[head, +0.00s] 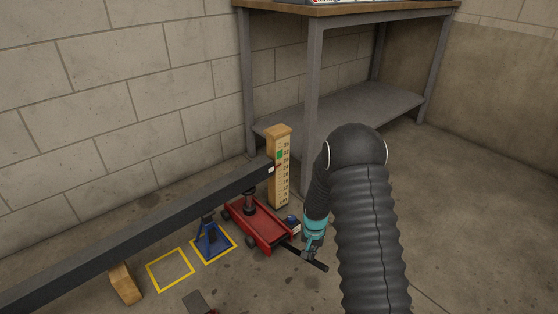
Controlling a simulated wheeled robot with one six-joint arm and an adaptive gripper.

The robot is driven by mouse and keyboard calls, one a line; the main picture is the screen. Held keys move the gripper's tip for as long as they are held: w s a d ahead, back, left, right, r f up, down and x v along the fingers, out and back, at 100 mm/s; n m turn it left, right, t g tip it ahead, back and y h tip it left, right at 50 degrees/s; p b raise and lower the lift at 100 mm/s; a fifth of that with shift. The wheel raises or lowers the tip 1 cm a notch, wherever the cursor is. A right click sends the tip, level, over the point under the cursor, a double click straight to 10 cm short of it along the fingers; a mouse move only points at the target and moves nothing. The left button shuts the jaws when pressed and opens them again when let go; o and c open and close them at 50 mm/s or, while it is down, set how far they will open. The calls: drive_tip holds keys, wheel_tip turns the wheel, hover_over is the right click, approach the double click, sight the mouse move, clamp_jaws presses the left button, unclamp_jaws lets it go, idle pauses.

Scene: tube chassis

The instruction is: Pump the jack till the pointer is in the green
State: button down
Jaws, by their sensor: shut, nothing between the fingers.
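The red jack (262,226) stands on the floor under the end of a long dark beam (150,230). Its black handle (317,265) slants low to the right. A wooden post (284,190) with a number scale stands behind the beam's end. It has a green patch (280,154) near its top. The pale pointer (271,170) at the beam's tip is below the green patch. My gripper (309,256) is shut, pointing down at the handle, with nothing visibly held. Whether its fingertips touch the handle, I cannot tell.
A blue stand (212,243) is in a yellow floor square, beside an empty yellow square (170,270). A wooden block (124,284) is under the beam. A workbench (315,100) stands behind, its front leg near the post. Floor at right is clear.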

wheel_tip(320, 180, down, 4)
drive_tip(key=shift+f, duration=0.1)
wheel_tip(320, 180, up, 16)
drive_tip(key=p, duration=0.8)
drive_tip(key=shift+f, duration=0.15)
idle(0.3)
wheel_tip(320, 180, down, 12)
drive_tip(key=b, duration=0.8)
drive_tip(key=shift+r, duration=0.25)
drive_tip(key=shift+f, duration=2.15)
wheel_tip(320, 180, up, 16)
drive_tip(key=p, duration=0.8)
drive_tip(key=shift+f, duration=0.1)
drive_tip(key=shift+r+p, duration=0.7)
drive_tip(key=shift+r, duration=0.75)
